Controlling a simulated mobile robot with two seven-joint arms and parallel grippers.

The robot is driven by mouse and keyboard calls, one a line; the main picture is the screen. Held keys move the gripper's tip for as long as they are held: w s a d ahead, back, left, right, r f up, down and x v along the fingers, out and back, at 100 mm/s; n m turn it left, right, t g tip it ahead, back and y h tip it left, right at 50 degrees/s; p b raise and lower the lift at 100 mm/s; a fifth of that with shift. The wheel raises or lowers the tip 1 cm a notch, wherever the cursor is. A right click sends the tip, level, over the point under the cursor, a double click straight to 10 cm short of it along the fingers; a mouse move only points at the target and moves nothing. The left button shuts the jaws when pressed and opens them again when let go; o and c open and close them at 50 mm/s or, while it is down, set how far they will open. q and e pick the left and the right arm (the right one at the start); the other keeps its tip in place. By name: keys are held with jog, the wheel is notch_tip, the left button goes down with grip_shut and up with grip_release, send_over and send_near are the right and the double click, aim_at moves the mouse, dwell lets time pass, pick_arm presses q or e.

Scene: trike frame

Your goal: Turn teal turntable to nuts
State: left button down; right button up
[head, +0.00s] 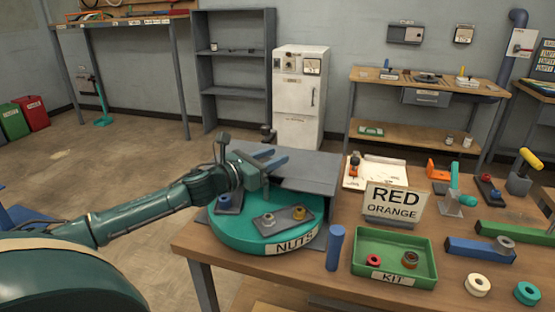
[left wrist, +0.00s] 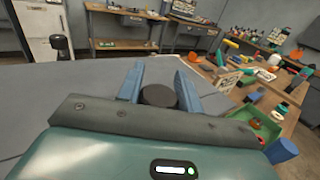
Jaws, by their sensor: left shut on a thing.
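The teal turntable (head: 225,235) sits at the left end of the wooden workbench. Its NUTS label (head: 294,243) faces the front. A grey plate with two nuts (head: 283,220) and a smaller grey plate with a blue nut (head: 226,202) lie on it. My left gripper (head: 273,162) is over the turntable's back part, by the grey panel. In the left wrist view, its blue fingers (left wrist: 158,85) are on either side of a dark round knob (left wrist: 158,96), shut on it. How the knob joins the turntable is hidden. My right gripper is not in view.
The grey panel (head: 312,170) covers the turntable's far side. A blue cylinder (head: 334,248) stands close to its right. Further right are a green KIT tray (head: 395,243), a RED ORANGE sign (head: 393,203) and several loose parts.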

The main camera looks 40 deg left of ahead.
pick_arm(q)
jog(key=c, duration=0.9)
grip_release()
jog(key=shift+c, duration=0.2)
jog(key=shift+s+a+f, duration=0.15)
jog(key=shift+s+a, duration=0.05)
jog(key=shift+s, duration=0.5)
jog(key=v, duration=1.1)
jog(key=shift+s+p, duration=0.35)
jog(key=shift+p, duration=0.1)
jog(key=shift+a, duration=0.1)
